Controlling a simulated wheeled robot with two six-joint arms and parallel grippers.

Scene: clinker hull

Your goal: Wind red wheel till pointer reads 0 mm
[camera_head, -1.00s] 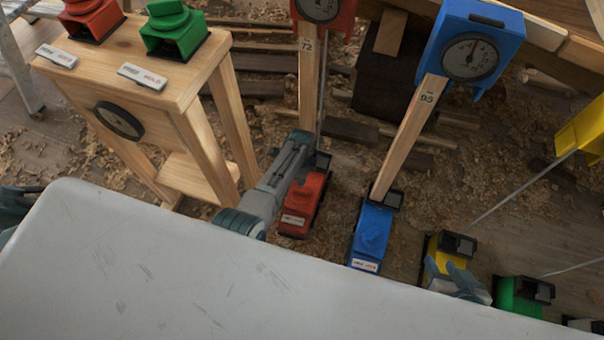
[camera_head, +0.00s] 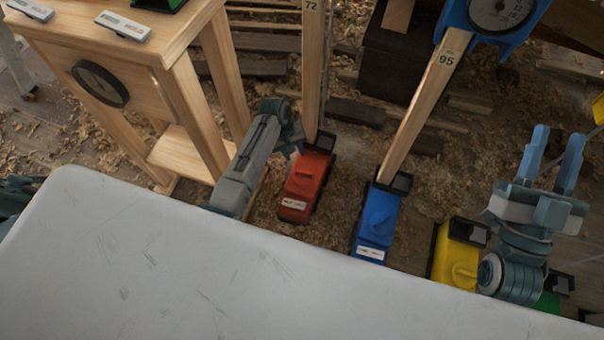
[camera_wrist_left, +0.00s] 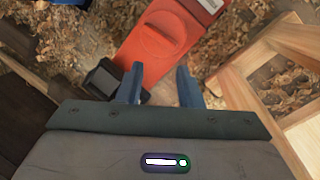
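The red unit (camera_head: 302,190) stands on the floor at the foot of a wooden post marked 72 (camera_head: 312,60). In the left wrist view its top carries a round red wheel (camera_wrist_left: 166,36) with a raised bar across it. My left gripper (camera_head: 297,150) is beside the red unit, at the post's foot. In the left wrist view its two fingers (camera_wrist_left: 159,87) are apart with nothing between them, and the wheel lies beyond their tips. The red unit's gauge and pointer are out of view now. My right gripper (camera_head: 556,150) is raised at the right, fingers apart and empty.
A blue unit (camera_head: 376,220) with a post marked 95 (camera_head: 432,95) and a blue gauge (camera_head: 495,15) stands right of the red one. A yellow unit (camera_head: 452,262) is further right. A wooden stand (camera_head: 130,60) is at the left. Wood shavings cover the floor.

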